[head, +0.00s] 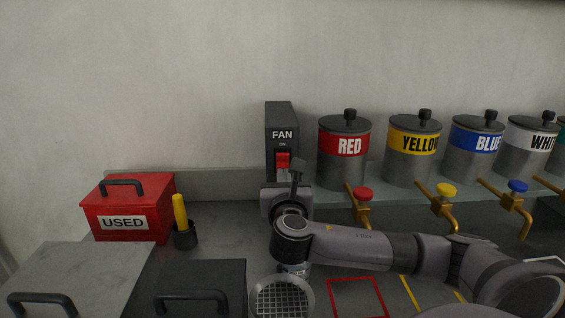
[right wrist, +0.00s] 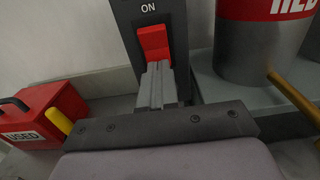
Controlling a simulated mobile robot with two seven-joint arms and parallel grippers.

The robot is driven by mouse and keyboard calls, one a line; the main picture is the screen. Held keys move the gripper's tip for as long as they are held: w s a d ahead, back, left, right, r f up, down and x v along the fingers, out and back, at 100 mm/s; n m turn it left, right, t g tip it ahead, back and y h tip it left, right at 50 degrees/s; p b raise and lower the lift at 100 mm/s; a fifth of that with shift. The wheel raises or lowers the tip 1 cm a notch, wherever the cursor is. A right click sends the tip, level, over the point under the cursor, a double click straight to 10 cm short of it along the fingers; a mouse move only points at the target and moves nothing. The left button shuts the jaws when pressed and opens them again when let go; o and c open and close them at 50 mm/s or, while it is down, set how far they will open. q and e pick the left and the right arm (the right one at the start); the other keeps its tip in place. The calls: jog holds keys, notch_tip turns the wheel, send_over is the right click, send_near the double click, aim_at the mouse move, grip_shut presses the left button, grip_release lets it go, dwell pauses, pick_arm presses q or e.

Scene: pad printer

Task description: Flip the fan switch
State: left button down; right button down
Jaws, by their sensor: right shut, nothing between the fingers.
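The fan switch box (head: 282,122) is a dark upright box labelled FAN, standing against the back wall. Its red rocker switch (head: 283,160) sits under the word ON. In the right wrist view the red switch (right wrist: 154,42) shows with its upper part clear. My right gripper (right wrist: 158,66) is shut and empty. Its fingertips are at the lower edge of the red switch, and I cannot tell whether they touch it. In the head view my right gripper and wrist stand just in front of the box and hide its lower part. My left gripper is not in view.
Red, yellow, blue and white ink cans with brass taps stand on a shelf to the right; the red can (head: 344,150) is nearest the box. A red USED bin (head: 130,208) and a yellow-handled tool (head: 181,212) in a dark cup are to the left.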

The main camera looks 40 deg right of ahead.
jog(key=p+v, duration=0.1)
jog(key=v, duration=1)
jog(key=shift+p, duration=0.35)
jog(key=shift+s+a, duration=0.1)
jog(key=shift+s, duration=0.05)
dwell(0.3)
